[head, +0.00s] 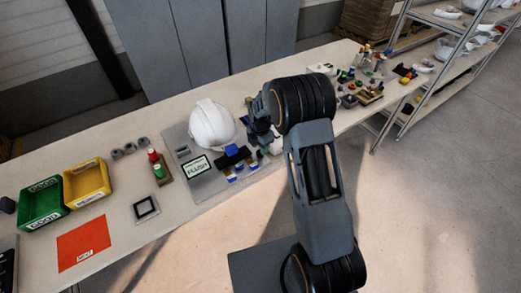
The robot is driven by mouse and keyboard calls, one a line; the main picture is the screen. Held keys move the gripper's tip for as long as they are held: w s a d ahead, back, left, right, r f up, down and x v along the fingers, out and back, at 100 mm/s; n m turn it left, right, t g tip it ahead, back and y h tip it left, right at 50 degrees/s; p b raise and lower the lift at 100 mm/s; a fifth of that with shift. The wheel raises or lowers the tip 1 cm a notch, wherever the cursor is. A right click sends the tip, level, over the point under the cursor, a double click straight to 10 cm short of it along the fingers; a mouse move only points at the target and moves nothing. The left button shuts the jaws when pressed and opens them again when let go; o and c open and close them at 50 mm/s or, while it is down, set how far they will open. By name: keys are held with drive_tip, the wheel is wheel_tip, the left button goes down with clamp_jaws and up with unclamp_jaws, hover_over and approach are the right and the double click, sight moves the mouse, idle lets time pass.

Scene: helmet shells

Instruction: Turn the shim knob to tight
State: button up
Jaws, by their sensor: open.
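A grey fixture plate (212,187) lies on the long table, with a white helmet shell (212,125) on it. A small sign with green edging (197,166) is at the plate's left front. A dark block with a blue top (233,152) and several small blue and white parts are in front of the shell. I cannot pick out the shim knob or its setting; it may be among these small parts or behind my arm. My gripper (263,135) is open at the plate's right side, close to the shell, partly hidden by my wrist. Its fingertips are hard to make out.
Green (41,204) and yellow (87,183) bins, a red sheet (83,243), a dark-framed square (145,208) and a red-and-green button stand (157,168) are to the left. Several small parts crowd the table's right. A shelf rack (455,50) stands far right.

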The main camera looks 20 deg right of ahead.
drive_tip(key=shift+f, duration=1.5)
drive_tip(key=c, duration=0.6)
